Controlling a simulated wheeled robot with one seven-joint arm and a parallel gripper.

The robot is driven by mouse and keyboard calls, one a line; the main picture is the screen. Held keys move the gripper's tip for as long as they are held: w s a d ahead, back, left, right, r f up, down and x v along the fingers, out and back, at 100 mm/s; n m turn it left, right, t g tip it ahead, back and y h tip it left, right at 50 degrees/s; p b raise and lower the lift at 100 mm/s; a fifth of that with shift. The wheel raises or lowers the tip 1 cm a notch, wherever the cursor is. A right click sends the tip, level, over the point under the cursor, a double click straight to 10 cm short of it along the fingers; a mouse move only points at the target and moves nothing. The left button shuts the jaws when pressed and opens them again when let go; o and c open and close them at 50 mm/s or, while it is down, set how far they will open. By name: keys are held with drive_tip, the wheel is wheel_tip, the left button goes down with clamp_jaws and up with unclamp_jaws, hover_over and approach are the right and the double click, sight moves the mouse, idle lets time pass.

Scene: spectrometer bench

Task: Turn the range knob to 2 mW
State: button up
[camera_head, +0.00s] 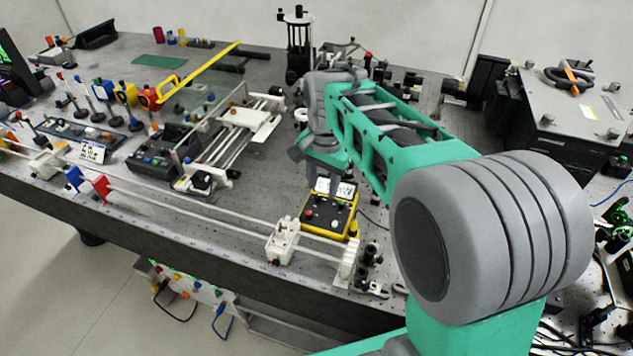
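A yellow-edged, dark-faced meter box (326,218) sits near the front edge of the bench, with a small lit display (336,187) at its back. The display's reading is too small to make out. A red part and a pale part show on the box's face; I cannot tell which is the range knob or where it points. My gripper (322,178) hangs just behind and above the box, partly in front of the display. Its fingertips are too small and overlapped to tell whether they are open or shut, or whether they touch the box.
White rails (200,209) run along the front edge, with a white block (282,241) left of the box. Dark posts (370,254) stand to its right. A white stage (250,121) lies to the left. A large grey box (574,108) fills the back right.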

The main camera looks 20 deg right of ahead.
sight(317, 196)
drive_tip(key=w+m, duration=0.1)
drive_tip(key=w, duration=0.1)
drive_tip(key=w+f+m, duration=0.1)
drive_tip(key=w, duration=0.1)
drive_tip(key=w+m+g+p, duration=0.1)
drive_tip(key=w+m, duration=0.1)
drive_tip(key=shift+d+f, duration=0.15)
drive_tip(key=shift+f, duration=0.15)
wheel_tip(317, 196, down, 8)
drive_tip(key=shift+r+p, duration=0.1)
drive_tip(key=shift+p, duration=0.7)
drive_tip(key=shift+c, duration=0.5)
clamp_jaws()
